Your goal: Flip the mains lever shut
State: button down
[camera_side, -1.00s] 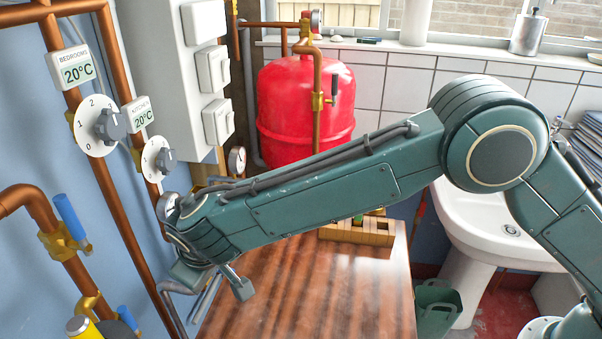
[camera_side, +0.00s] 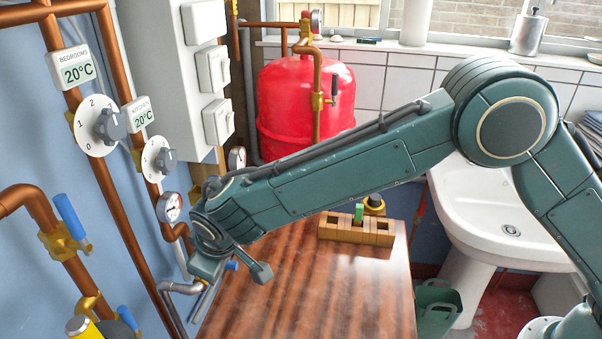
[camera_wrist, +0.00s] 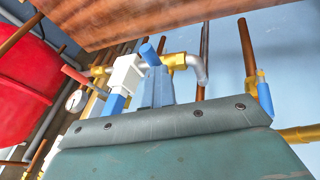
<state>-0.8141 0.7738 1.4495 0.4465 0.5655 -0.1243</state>
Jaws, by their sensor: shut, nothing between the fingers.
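Several blue levers show, and no label I can read marks one as the mains lever. One blue lever end (camera_side: 231,266) shows beside the end of my arm, low at the wall by the table's left edge. In the wrist view a blue lever (camera_wrist: 149,53) stands just beyond the grey-blue fingers of my gripper (camera_wrist: 157,78), beside a brass fitting and a grey pipe elbow. The fingers are shut and empty. Whether they touch the lever I cannot tell. In the side view the arm's end largely hides the fingers and this valve.
Another blue lever (camera_side: 70,216) is on the copper pipe at left; it may be the one at right in the wrist view (camera_wrist: 265,98). Dials and gauges line the wall. A wooden block holder (camera_side: 355,230) stands on the table (camera_side: 335,290). A red tank (camera_side: 290,110) is behind.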

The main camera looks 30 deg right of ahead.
jog(key=shift+s+d+f, duration=0.1)
jog(key=shift+s+f, duration=0.05)
jog(key=shift+f, duration=0.25)
